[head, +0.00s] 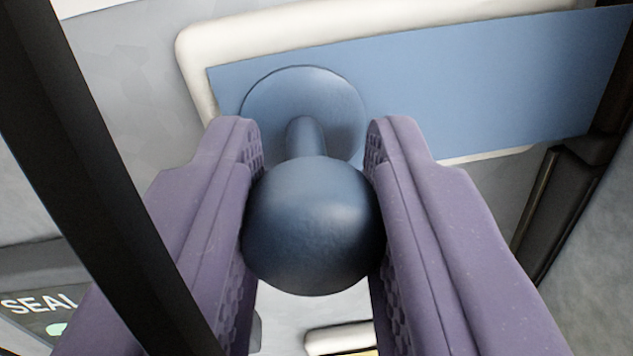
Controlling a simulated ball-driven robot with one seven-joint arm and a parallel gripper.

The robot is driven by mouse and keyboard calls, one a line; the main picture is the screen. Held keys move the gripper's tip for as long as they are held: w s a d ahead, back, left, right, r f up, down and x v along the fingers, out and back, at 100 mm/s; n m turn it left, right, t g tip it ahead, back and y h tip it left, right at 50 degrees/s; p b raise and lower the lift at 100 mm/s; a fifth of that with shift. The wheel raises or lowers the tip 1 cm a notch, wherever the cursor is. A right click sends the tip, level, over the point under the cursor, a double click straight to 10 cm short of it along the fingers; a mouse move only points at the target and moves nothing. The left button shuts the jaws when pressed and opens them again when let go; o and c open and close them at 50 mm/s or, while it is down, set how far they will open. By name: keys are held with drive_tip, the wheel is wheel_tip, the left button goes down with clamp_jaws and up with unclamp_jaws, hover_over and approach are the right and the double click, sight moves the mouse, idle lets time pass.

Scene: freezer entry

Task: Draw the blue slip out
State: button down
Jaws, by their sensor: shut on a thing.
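The blue slip (470,95) is a flat blue strip lying across the upper part of the head view, in a cream-rimmed opening (192,62). A round blue disc, a short stem and a dark blue ball knob (312,228) stand out from its left part toward me. My gripper (313,150) has two purple fingers, one on each side of the knob. They are shut on the ball, with their tips reaching past it beside the stem. The slip's right end passes behind a dark part at the picture's right edge.
A black bar (95,170) crosses the left side at a slant, close to the camera. A dark panel with the letters "SEAL" (38,303) and a pale green spot is at lower left. A dark bracket (568,185) stands at right. Another cream rim (340,338) shows at the bottom.

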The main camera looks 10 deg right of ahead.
drive_tip(key=c, duration=0.8)
unclamp_jaws()
drive_tip(key=shift+d, duration=0.1)
drive_tip(key=shift+c, duration=0.2)
drive_tip(key=v, duration=0.8)
drive_tip(key=shift+w, duration=0.15)
wheel_tip(320, 180, up, 6)
drive_tip(key=s+n+y+b, duration=0.2)
drive_tip(key=n+y+b, duration=0.3)
drive_tip(key=y+b, duration=0.5)
drive_tip(key=s+d+r+g+h+b, duration=0.1)
drive_tip(key=s+d+g+h+b, duration=0.1)
drive_tip(key=s+d+h+b, duration=0.3)
drive_tip(key=s+d+b, duration=0.2)
drive_tip(key=s+b, duration=0.2)
drive_tip(key=s, duration=0.1)
drive_tip(key=shift+s, duration=0.2)
